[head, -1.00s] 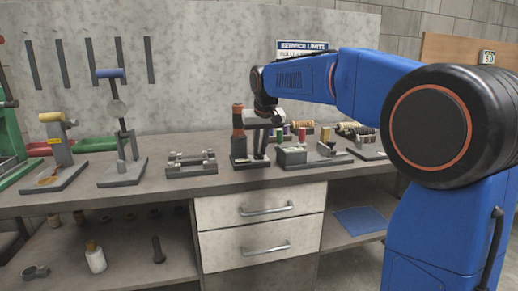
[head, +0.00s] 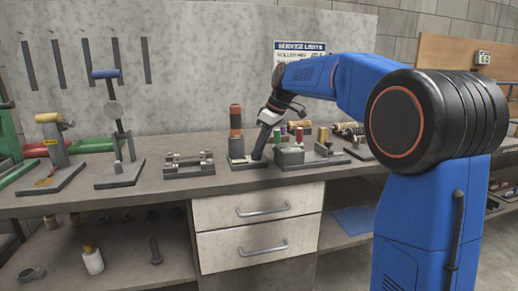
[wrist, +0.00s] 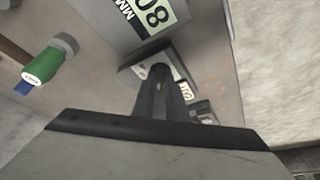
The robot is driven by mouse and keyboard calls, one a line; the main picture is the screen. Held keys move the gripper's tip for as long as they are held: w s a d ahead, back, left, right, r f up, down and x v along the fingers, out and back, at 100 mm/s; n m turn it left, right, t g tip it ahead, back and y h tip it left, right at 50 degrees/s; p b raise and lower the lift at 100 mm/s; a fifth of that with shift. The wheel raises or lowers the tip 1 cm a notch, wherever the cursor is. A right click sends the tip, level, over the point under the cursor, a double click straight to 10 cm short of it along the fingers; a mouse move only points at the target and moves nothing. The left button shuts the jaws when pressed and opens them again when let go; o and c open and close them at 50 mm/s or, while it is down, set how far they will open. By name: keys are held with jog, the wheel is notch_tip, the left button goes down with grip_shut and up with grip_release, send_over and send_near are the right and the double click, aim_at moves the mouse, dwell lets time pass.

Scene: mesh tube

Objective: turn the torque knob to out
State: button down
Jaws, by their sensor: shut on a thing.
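In the wrist view my gripper (wrist: 160,80) is shut at a small grey plate (wrist: 134,70), on what looks like the torque knob, almost wholly hidden by the fingers. A small white label (wrist: 186,91) beside the fingertips seems to read "OUT".
A grey block fixture (head: 290,157) stands close right of my gripper. A roller fixture (head: 188,165) stands to the left. The bench front edge is clear.

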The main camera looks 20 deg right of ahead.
jog(key=shift+d+n, duration=0.1)
jog(key=shift+n, duration=0.7)
jog(key=shift+g, duration=0.3)
jog(key=c, duration=1.8)
grip_release()
jog(key=shift+o, duration=0.2)
jog(key=shift+r, duration=0.1)
jog(key=v, duration=1.7)
jog(key=shift+d, duration=0.3)
